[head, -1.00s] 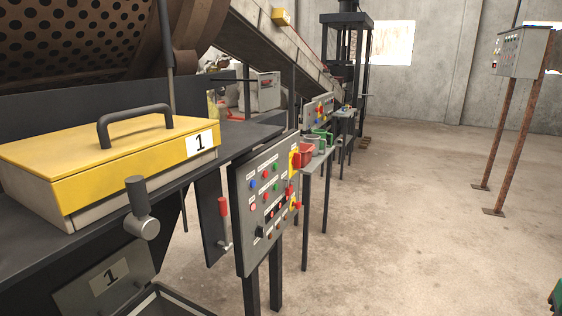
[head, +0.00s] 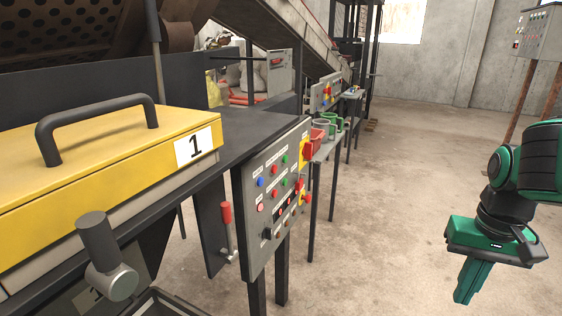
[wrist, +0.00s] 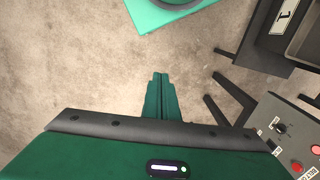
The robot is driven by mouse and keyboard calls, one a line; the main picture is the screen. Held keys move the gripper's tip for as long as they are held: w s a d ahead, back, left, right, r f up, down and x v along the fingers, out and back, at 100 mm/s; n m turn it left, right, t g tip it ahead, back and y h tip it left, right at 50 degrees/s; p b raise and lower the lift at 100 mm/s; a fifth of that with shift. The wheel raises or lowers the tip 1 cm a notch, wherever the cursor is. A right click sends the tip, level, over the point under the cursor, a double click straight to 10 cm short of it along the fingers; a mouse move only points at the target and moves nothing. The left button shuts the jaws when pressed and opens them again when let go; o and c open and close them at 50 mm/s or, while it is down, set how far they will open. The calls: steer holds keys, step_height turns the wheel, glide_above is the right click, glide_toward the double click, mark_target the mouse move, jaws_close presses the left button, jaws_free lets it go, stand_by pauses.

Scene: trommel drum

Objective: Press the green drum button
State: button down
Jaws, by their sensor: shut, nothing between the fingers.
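A grey control panel (head: 262,232) with rows of small coloured buttons stands on dark legs in the middle of the head view. Two green buttons show on it, an upper one (head: 285,159) and a lower one (head: 284,182). The labels are too small to read, so I cannot tell which is the drum button. A corner of a panel (wrist: 282,112) shows at the lower right of the wrist view. My gripper (head: 463,300) is at the right of the head view, well apart from the panel, pointing down. Its green fingers are shut and empty, also in the wrist view (wrist: 159,76).
A yellow-lidded box (head: 100,165) with a black handle and a "1" label stands at the left. A red-handled lever (head: 226,214) hangs beside the panel. Concrete floor (head: 385,190) is clear between the panel and my arm.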

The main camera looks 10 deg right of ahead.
mark_target(285, 159)
steer(key=w+a+n+t, duration=0.3)
steer(key=w+n+t, duration=0.45)
steer(key=w, duration=1.75)
steer(key=w+a+r+n+t+y, duration=0.1)
steer(key=w+a+r+n+t, duration=0.1)
steer(key=w+a, duration=0.3)
steer(key=w+a+r+n+t+y, duration=0.1)
steer(key=w+a+n+t, duration=0.3)
steer(key=w, duration=1)
steer(key=shift+w+a+r+t+y, duration=0.25)
steer(key=shift+a+r+t, duration=0.3)
steer(key=shift+a, duration=0.35)
steer(key=shift+n, duration=0.25)
steer(key=w+a, duration=0.5)
steer(key=a, duration=0.2)
steer(key=shift+w, duration=0.1)
